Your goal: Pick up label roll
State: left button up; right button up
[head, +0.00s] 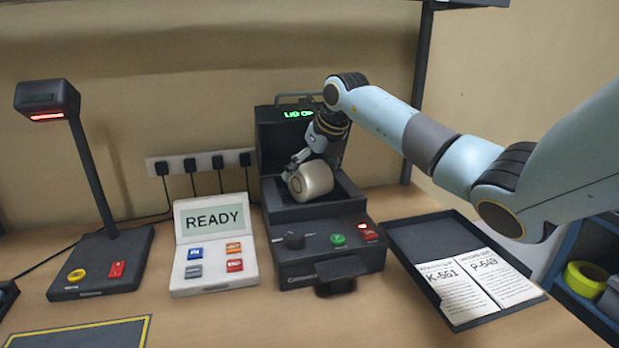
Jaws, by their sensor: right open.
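The label roll (313,180) is a cream-white cylinder with a dark-ringed core on its end. It is at the open bay of the black printer (325,243), whose lid stands raised behind. My right gripper (300,165) reaches down at the roll from above and behind, with its open fingers close around the roll's upper left part. I cannot tell whether the fingers touch it, and part of the far finger is hidden. My left gripper is not in view.
A console reading READY (214,220) and a scanner on a stand (90,200) are to the left. A black tray (410,235) with two printed sheets lies right. A blue shelf holds a yellow tape roll (585,280). The front middle of the table is clear.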

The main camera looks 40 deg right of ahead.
jog(key=shift+w+f, duration=0.15)
jog(key=shift+f, duration=0.1)
jog(key=shift+r, duration=0.1)
jog(key=c, duration=1.7)
jog(key=shift+o, duration=0.2)
jog(key=shift+r, duration=0.1)
notch_tip(320, 180, up, 4)
jog(key=shift+b, duration=0.7)
jog(key=shift+s+d+r+b, duration=0.55)
jog(key=shift+s+r, duration=0.55)
jog(key=shift+s, duration=0.75)
jog(key=shift+s+d+r+b, duration=0.35)
jog(key=shift+s+d+r, duration=0.55)
jog(key=shift+s, duration=0.95)
jog(key=shift+s+d+r+b, duration=0.45)
jog(key=shift+s+r, duration=0.85)
jog(key=shift+s, duration=0.55)
